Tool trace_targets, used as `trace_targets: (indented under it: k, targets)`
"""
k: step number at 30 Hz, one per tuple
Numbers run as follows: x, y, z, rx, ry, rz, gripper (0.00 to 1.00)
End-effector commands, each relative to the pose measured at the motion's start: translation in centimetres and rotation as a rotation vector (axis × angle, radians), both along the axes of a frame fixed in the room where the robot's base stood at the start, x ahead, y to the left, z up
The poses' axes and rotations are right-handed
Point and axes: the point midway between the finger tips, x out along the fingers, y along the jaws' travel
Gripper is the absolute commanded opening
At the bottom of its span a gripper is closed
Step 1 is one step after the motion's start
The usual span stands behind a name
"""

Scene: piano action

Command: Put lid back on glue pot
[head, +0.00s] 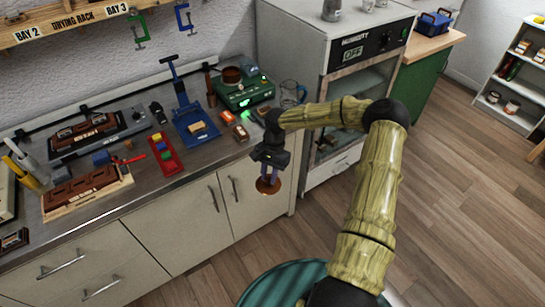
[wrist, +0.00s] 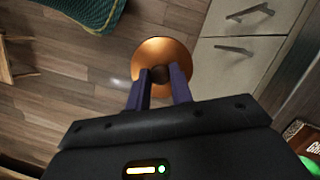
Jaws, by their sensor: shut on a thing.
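My gripper (head: 269,171) is shut on the dark knob of a round copper lid (head: 268,187). It holds the lid in the air, in front of the cabinet doors and below the counter's front edge in the head view. In the wrist view the lid (wrist: 161,56) spreads out beyond my two bluish fingers (wrist: 160,83), with the knob between them. The glue pot (head: 231,76) appears to be the round brown vessel on the green heater unit (head: 245,94) at the back of the counter. My gripper is well apart from it. The pot's inside is too small to make out.
Small boxes (head: 240,132) stand on the counter in front of the heater. A glass jar (head: 292,93) is right of it, and a blue press (head: 195,120) left. The humidity cabinet (head: 340,55) rises to the right. Open floor (head: 470,190) lies right of the counter.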

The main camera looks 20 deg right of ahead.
Motion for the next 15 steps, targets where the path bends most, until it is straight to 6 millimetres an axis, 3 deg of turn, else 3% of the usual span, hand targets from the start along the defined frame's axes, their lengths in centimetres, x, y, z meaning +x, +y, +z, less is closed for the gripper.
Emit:
trace_targets:
  k: [9, 15]
  targets:
    - [-3.9, 2.2, -5.5, 0.001, 0.002, 0.677, 0.0]
    - [-4.5, 2.4, -6.4, 0.0, -0.001, 0.807, 0.0]
